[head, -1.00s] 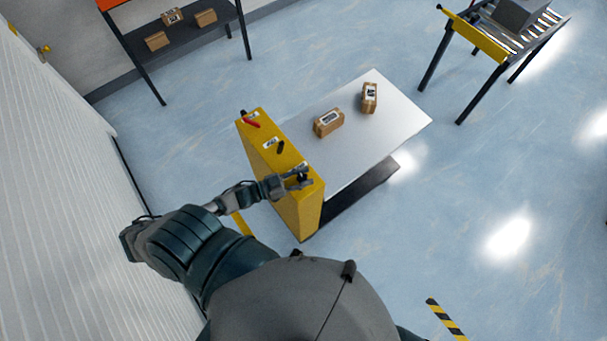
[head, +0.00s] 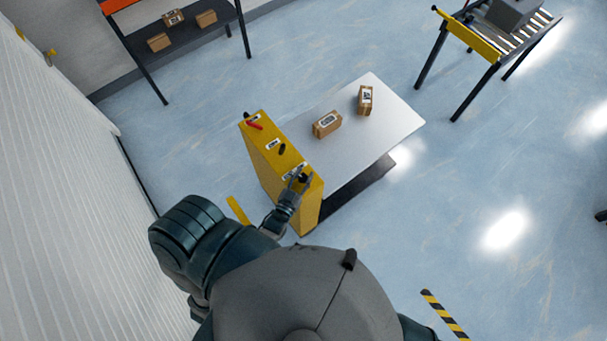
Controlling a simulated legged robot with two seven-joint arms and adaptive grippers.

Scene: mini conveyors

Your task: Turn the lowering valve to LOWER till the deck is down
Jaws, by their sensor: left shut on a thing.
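A yellow control cabinet (head: 285,198) stands at the near end of a grey deck (head: 390,140). On its top are a red lever (head: 254,125), a small black knob (head: 282,149) and white labels too small to read. My left gripper (head: 303,178) is shut on a dark valve handle at the near end of the cabinet top. The fingers largely hide the handle, so its exact setting cannot be told. The deck stands above a dark base (head: 360,185), which shows along its right side. My right gripper is not in view.
Two cartons, one left (head: 327,124) and one right (head: 365,100), rest on the deck. A roller conveyor (head: 500,45) stands at upper right, a shelf (head: 185,35) with cartons at upper left. A white ribbed wall (head: 60,200) is left. Floor on the right is mostly clear.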

